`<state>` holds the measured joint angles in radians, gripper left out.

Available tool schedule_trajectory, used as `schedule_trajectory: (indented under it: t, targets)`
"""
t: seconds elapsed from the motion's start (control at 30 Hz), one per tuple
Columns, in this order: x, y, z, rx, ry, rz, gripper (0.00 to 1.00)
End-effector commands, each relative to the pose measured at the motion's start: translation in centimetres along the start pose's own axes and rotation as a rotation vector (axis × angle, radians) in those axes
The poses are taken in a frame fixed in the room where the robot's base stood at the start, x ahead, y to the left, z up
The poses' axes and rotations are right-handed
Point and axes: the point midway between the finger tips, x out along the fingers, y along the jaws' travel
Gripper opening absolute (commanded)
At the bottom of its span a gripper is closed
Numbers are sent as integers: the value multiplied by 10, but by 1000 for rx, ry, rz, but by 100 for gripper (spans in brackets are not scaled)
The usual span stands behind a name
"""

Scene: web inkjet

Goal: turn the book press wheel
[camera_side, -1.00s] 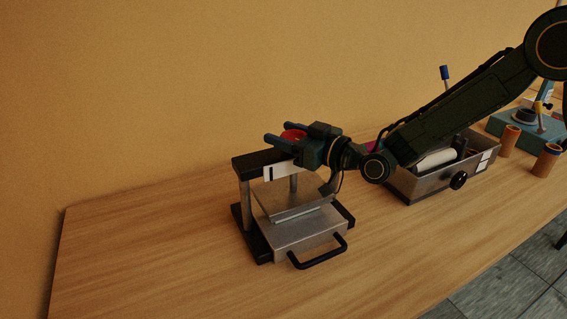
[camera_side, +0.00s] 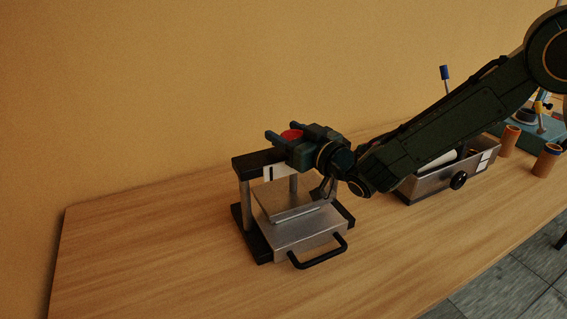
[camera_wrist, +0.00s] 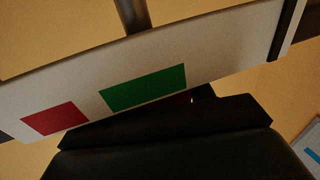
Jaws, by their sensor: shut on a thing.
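The book press (camera_side: 242,215) stands on the table with a black frame, metal posts, a raised silver plate and a silver bed below. Its red wheel (camera_side: 292,134) sits on top, partly covered by my gripper (camera_side: 284,132). The gripper reaches in from the right, with its two bluish fingers on either side of the wheel, shut on it. In the wrist view a white strip (camera_wrist: 226,50) with a red patch (camera_wrist: 54,119) and a green patch (camera_wrist: 143,87) crosses in front of a metal post (camera_wrist: 132,14).
A black loop handle (camera_side: 320,257) sticks out at the press's front. To the right stand a metal box with a white roller (camera_side: 432,184), brown cylinders (camera_side: 509,140) and a teal machine (camera_side: 520,128). The table's front left is clear.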

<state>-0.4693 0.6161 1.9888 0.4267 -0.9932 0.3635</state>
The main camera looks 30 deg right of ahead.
Motion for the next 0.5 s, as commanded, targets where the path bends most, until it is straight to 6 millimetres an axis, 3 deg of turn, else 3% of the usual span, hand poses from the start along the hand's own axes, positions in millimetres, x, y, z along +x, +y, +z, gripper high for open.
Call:
schedule_trajectory:
  t: [0.5]
  targets:
    - [0, 1, 2, 0, -3, 127, 30]
